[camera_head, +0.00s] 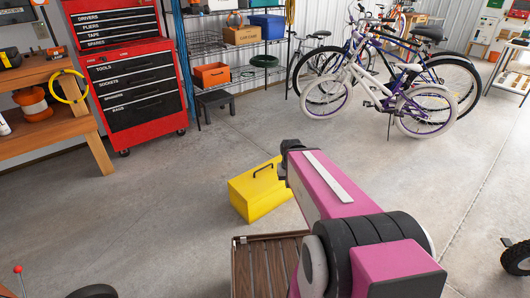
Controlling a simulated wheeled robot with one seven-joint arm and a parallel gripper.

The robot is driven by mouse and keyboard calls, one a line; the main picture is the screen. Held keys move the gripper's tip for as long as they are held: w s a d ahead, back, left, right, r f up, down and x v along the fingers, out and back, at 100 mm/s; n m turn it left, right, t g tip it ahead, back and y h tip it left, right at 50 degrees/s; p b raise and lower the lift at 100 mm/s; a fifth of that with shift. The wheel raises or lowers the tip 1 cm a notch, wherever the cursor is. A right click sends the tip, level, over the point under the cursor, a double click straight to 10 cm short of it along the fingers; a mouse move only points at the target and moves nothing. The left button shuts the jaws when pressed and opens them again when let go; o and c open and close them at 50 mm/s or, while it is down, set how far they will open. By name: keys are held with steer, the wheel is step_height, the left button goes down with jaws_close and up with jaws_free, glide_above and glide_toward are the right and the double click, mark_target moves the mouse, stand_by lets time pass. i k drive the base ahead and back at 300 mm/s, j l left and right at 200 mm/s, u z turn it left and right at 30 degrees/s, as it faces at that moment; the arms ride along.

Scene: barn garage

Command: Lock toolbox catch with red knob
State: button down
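A yellow toolbox (248,197) with a black handle on its lid sits on the concrete floor near the middle of the view. Its right part is hidden behind my pink arm. I see no catch with a red knob on its visible faces. A small red knob (17,269) on a thin stalk shows at the lower left, apart from the yellow box; I cannot tell what it belongs to. My arm reaches forward from the lower right, and its dark far joint is beside the toolbox in the picture. My gripper does not show, so its state and any contact are hidden.
A brown slatted surface (256,236) lies in front of the toolbox. A red tool cabinet (170,112), wooden workbench (70,124) and shelf rack (262,70) line the back left. Bicycles (385,95) stand behind. Floor left and right of the toolbox is clear.

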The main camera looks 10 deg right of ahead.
mark_target(253, 213)
steer(key=i+l+u, duration=0.1)
steer(key=i+l, duration=0.15)
steer(key=i, duration=0.25)
steer(key=i+j+z, duration=0.15)
steer(key=i+j, duration=0.15)
steer(key=i, duration=0.1)
